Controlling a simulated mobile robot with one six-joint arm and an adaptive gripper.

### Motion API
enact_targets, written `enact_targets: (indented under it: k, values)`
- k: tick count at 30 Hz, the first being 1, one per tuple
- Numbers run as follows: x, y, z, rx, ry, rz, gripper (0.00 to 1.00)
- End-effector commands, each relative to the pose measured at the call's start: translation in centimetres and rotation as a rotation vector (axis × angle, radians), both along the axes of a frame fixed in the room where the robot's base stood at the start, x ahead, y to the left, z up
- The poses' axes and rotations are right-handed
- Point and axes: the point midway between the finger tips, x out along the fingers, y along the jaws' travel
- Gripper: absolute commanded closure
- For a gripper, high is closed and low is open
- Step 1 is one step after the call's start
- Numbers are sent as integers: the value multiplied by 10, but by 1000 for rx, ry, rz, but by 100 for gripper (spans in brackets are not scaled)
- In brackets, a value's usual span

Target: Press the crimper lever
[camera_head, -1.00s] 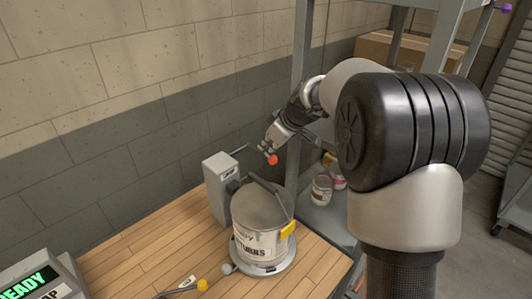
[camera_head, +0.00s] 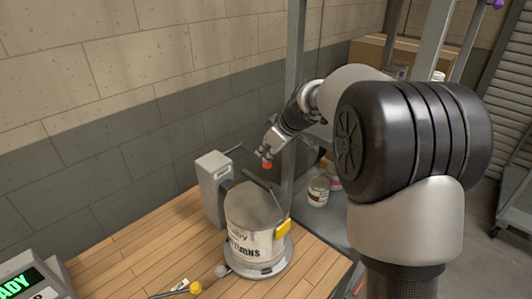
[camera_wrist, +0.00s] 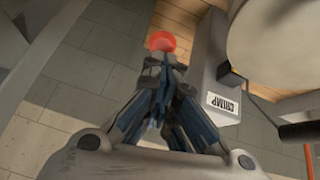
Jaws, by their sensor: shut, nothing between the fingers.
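The crimper is a grey upright box (camera_head: 213,188) on the wooden bench, with a CRIMP label that also shows in the wrist view (camera_wrist: 223,102). A red ball knob (camera_head: 267,164) shows to the right of the box in the head view. The knob is at the top centre of the wrist view (camera_wrist: 162,42). The full link between knob and box is hard to make out. My gripper (camera_head: 267,154) is shut and empty, its fingertips just above the knob. In the wrist view the tips (camera_wrist: 160,64) meet or overlap the knob's edge; I cannot tell whether they touch.
A pail labelled RETURNS (camera_head: 246,238) stands on a round base in front of the crimper, with a dark bar above its rim. Small cans (camera_head: 318,191) stand on a grey shelf at right. A READY display (camera_head: 22,283) is at lower left. A block wall is behind.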

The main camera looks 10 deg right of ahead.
Motion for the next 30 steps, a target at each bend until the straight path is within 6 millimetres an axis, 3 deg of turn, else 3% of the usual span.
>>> enact_targets:
  k: [5, 12, 21, 30]
  values:
    - [0, 4, 4, 1, 3, 1, 100]
    - [0, 19, 46, 0, 0, -2, 100]
    - [-47, -12, 83, 1, 0, -6, 100]
    - [-64, -22, 98, 0, 0, -4, 100]
